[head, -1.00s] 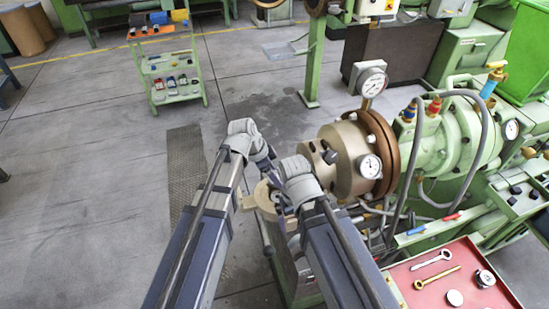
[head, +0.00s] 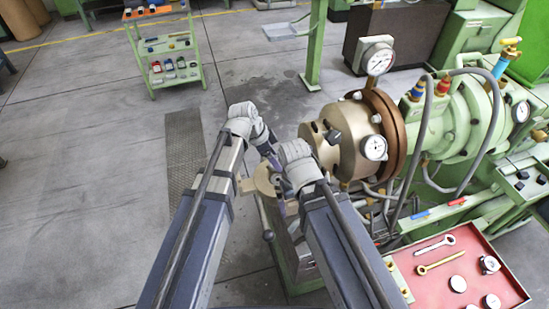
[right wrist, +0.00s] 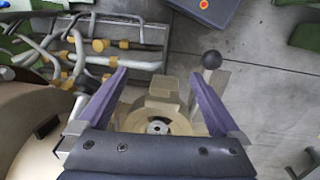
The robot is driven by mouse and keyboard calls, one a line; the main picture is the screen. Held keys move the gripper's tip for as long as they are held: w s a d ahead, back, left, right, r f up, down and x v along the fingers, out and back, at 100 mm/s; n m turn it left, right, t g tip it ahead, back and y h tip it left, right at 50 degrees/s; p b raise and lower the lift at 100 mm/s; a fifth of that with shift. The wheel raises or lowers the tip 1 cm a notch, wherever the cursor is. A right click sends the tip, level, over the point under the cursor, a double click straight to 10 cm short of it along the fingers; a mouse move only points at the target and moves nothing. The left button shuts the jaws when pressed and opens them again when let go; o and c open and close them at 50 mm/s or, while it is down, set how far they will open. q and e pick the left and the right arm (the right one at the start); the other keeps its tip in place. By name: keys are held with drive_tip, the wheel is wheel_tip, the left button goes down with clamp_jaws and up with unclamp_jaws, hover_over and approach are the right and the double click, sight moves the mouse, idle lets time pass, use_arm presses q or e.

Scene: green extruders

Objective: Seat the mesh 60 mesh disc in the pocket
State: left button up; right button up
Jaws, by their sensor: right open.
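A round beige plate (right wrist: 180,125) with a small grey hub (right wrist: 158,127) lies below my right gripper (right wrist: 158,75) in the right wrist view. That gripper's two purple fingers are wide apart with nothing held between them. The beige round part (head: 264,180) also shows in the head view, partly hidden by my wrists. My left gripper (head: 270,158) is beside it, and its jaws are too small to read. Small round discs (head: 458,284) lie on the red tray (head: 440,297) at lower right. I cannot tell which is mesh 60, or whether the beige part holds a disc.
A bronze extruder head (head: 340,145) with gauges stands close to the right of my wrists. A lever with a dark ball knob (right wrist: 211,59) rises beside the beige plate. Spanners (head: 437,262) lie on the tray.

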use_arm(q)
drive_tip(key=shift+f+b, duration=2.6)
drive_tip(key=shift+f, duration=0.4)
drive_tip(key=shift+f+b, duration=0.6)
drive_tip(key=shift+f+b, duration=0.3)
drive_tip(key=shift+b, duration=0.05)
drive_tip(key=o, duration=1.5)
drive_tip(key=shift+c, duration=0.2)
drive_tip(key=shift+r, duration=0.1)
